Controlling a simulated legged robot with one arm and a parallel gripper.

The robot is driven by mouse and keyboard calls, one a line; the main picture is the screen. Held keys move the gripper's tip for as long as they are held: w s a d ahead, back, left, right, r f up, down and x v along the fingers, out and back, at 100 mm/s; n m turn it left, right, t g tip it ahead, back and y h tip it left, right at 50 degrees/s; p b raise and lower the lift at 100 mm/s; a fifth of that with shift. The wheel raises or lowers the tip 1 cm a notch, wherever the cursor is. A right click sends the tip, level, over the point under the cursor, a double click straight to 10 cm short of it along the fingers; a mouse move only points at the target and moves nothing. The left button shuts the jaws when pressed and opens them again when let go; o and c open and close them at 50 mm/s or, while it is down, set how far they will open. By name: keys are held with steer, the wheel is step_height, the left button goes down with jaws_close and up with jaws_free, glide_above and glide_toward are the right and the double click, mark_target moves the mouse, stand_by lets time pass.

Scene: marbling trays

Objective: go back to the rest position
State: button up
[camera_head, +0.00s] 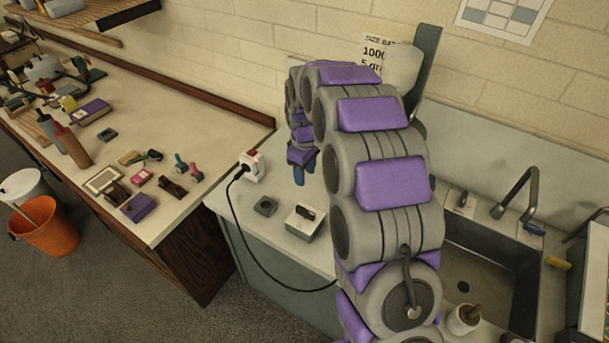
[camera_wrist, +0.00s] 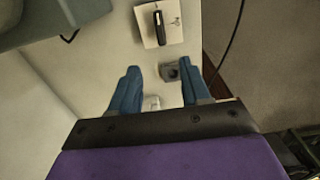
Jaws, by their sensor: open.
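My gripper (camera_head: 305,170) hangs at the end of my arched arm, over the light counter (camera_head: 232,206) left of the sink, with its blue fingers pointing down. In the wrist view the two blue fingers of my gripper (camera_wrist: 162,90) stand apart with nothing held between them. Beyond the fingertips a small grey block (camera_wrist: 169,73) lies on the counter, apart from them. My arm hides part of the counter and the wall behind it.
A white box with a dark handle (camera_head: 304,222) and a small dark block (camera_head: 265,206) sit on the counter. A white plug unit (camera_head: 252,166) trails a black cable. The sink (camera_head: 485,270) and faucet (camera_head: 516,196) are at right. A crowded workbench (camera_head: 160,110) stands left.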

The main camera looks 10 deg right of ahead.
stand_by(0.4)
steer(key=s+r+m+b, duration=0.2)
steer(key=s+r, duration=0.1)
steer(key=s, duration=0.7)
steer(key=s+r+m+b, duration=0.2)
steer(key=s+r, duration=0.1)
steer(key=s, duration=0.8)
steer(key=s+f+m+g+b, duration=0.1)
steer(key=s+f+m+b, duration=0.2)
steer(key=s, duration=1.7)
steer(key=shift+s+m+g, duration=0.15)
steer(key=shift+m+g, duration=0.25)
steer(key=shift+m, duration=0.5)
